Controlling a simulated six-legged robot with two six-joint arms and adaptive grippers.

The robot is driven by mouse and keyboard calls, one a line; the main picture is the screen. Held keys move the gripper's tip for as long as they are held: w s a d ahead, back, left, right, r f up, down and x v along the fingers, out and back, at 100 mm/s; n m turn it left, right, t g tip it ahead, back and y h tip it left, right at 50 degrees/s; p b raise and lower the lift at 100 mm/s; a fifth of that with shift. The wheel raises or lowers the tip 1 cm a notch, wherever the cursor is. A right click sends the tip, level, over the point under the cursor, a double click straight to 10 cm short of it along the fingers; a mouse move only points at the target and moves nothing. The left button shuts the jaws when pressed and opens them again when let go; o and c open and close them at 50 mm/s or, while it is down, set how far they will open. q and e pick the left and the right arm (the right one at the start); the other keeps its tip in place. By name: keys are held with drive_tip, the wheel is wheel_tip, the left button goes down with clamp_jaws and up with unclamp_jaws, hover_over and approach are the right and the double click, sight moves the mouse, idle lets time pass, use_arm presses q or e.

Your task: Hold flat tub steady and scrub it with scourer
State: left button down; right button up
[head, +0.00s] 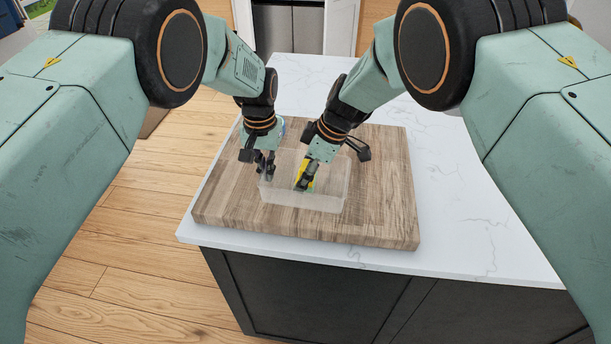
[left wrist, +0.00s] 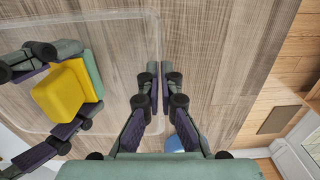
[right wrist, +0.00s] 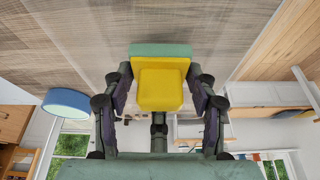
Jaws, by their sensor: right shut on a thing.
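The flat tub (head: 305,199) is clear, see-through and shallow. It sits on the wooden board in the head view, and its rim shows in the left wrist view (left wrist: 60,15). My left gripper (head: 265,170) is at the tub's left side; in the left wrist view its fingers (left wrist: 160,88) are close together with the tub's thin wall between them. The scourer, a yellow block with a green layer (left wrist: 65,90), is gripped by my right gripper (head: 305,183) over the tub's inside. The right wrist view shows the scourer (right wrist: 160,85) between both fingers. Whether it touches the tub's floor is unclear.
The thick wooden board (head: 385,215) lies on a white marble counter (head: 480,215) with dark cabinets below. A blue round thing (right wrist: 68,102) stands beyond the tub, partly hidden by my left arm in the head view. The counter to the right is clear.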

drive_tip(key=shift+r, duration=3.5)
use_arm(q)
drive_tip(key=c, duration=1.4)
unclamp_jaws()
drive_tip(key=shift+c, duration=0.2)
drive_tip(key=shift+r, duration=0.1)
wheel_tip(320, 180, up, 11)
drive_tip(key=shift+f, duration=0.1)
drive_tip(key=shift+r, duration=0.5)
drive_tip(key=shift+s, duration=0.1)
